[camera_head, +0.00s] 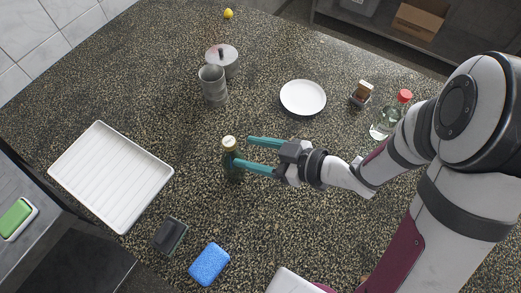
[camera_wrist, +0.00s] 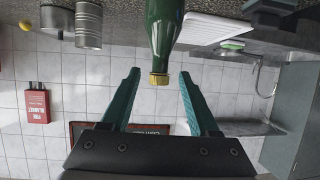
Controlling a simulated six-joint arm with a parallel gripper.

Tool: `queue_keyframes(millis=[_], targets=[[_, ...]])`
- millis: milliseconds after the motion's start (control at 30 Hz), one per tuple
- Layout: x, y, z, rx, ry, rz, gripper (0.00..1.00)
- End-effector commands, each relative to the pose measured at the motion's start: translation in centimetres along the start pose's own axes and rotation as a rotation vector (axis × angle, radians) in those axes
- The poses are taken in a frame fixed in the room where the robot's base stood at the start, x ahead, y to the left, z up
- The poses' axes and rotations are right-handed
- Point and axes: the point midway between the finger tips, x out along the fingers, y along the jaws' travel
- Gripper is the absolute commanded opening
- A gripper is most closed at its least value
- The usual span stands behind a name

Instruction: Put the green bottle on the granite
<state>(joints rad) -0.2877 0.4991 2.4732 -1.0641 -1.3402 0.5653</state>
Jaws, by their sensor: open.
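The dark green bottle (camera_head: 232,168) with a gold-tan cap stands upright on the speckled granite counter (camera_head: 200,140), in front of my gripper. In the wrist view, which is upside down, the green bottle (camera_wrist: 162,25) hangs from the top edge with its cap between the lines of the two fingers. My gripper (camera_head: 243,152) has two teal fingers spread apart, reaching in from the right. One fingertip overlaps the bottle in the head view; I cannot tell whether it touches. The fingers (camera_wrist: 158,74) are open and nothing is clamped between them.
A white ribbed tray (camera_head: 110,175) lies left. A grey cup (camera_head: 213,86) and lidded pot (camera_head: 222,60) stand behind, with a white plate (camera_head: 303,97) to their right. A clear red-capped bottle (camera_head: 383,125) is near my arm. A blue sponge (camera_head: 209,264) and dark block (camera_head: 170,236) lie in front.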

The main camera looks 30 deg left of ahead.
Motion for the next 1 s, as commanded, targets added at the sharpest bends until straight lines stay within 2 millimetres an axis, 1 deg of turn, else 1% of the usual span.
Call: queue_keyframes(millis=[33,133,200,333,367,433,467,500,533,567,600,633,667,700,733,767,800,867,900,1000], targets=[[-0.9,0.2,-0.1,0.000,0.002,0.005,0.61],[-2.2,0.1,-0.1,-0.001,0.002,0.003,0.61],[-2.6,0.0,0.0,-0.001,0.001,0.001,0.61],[-2.9,0.3,0.0,0.001,-0.007,0.012,0.61],[-3.0,0.9,0.2,0.004,-0.024,0.041,0.61],[-4.5,4.3,1.0,0.030,-0.112,0.198,0.61],[-5.8,6.4,1.5,0.054,-0.171,0.306,0.61],[-8.6,9.4,2.4,0.108,-0.261,0.476,0.61],[-11.4,11.3,3.1,0.168,-0.333,0.615,0.61],[-14.6,12.5,3.9,0.244,-0.402,0.753,0.61],[-19.0,13.1,4.9,0.368,-0.485,0.920,0.61],[-21.9,12.6,5.6,0.473,-0.537,1.027,0.61],[-24.6,11.4,6.2,0.591,-0.580,1.121,0.61],[-27.4,9.1,6.9,0.765,-0.626,1.219,0.61],[-28.8,6.8,7.3,0.905,-0.649,1.271,0.61],[-29.6,4.4,7.5,1.046,-0.663,1.303,0.61],[-29.8,1.1,7.4,1.229,-0.668,1.315,0.61],[-28.9,-3.3,6.7,1.475,-0.655,1.282,0.61],[-27.8,-5.6,6.0,1.607,-0.639,1.239,0.61],[-25.4,-9.4,4.0,1.828,-0.599,1.123,0.61]])
